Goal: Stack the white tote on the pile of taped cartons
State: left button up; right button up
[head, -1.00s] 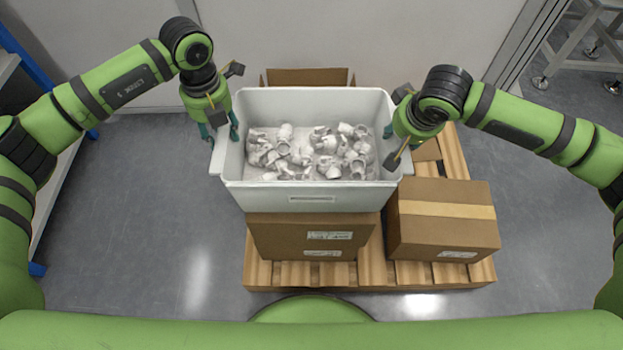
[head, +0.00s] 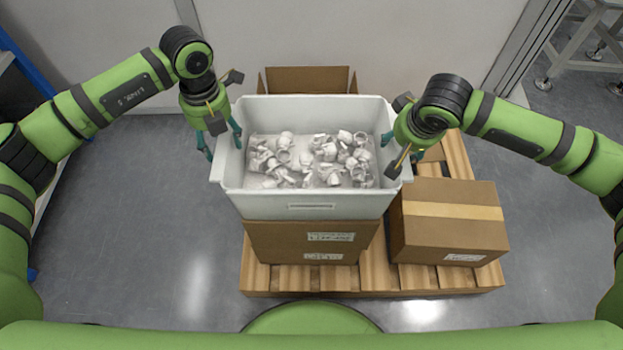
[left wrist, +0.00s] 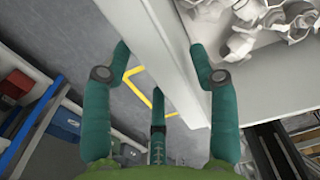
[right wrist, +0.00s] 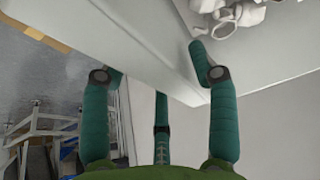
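The white tote (head: 312,206) is level in the middle of the head view, directly above the front taped carton (head: 310,243). It holds many loose white caps (head: 312,160). I cannot tell whether its base touches the carton. My left gripper (head: 221,146) is shut on the tote's left wall, one finger inside and one outside; the left wrist view shows the rim (left wrist: 155,60) between the fingers. My right gripper (head: 402,158) is shut on the right wall; the rim (right wrist: 130,50) lies between its fingers, the outer fingertip partly hidden.
The cartons stand on a wooden pallet (head: 330,281). Another taped carton (head: 452,222) is at the right, close to the tote. A brown carton (head: 307,79) shows behind the tote, near the pale wall. Grey floor (head: 130,230) at the left is clear.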

pick_arm(q)
jog(key=shift+d, duration=0.15)
pick_arm(e)
jog(key=shift+a, duration=0.1)
pick_arm(q)
jog(key=shift+r, duration=0.15)
jog(key=shift+r, duration=0.35)
pick_arm(e)
jog(key=shift+a+r, duration=0.1)
jog(key=shift+r, duration=0.05)
pick_arm(q)
notch_tip(320, 180, up, 11)
pick_arm(e)
jog(key=v, duration=1.2)
jog(key=shift+s, duration=0.1)
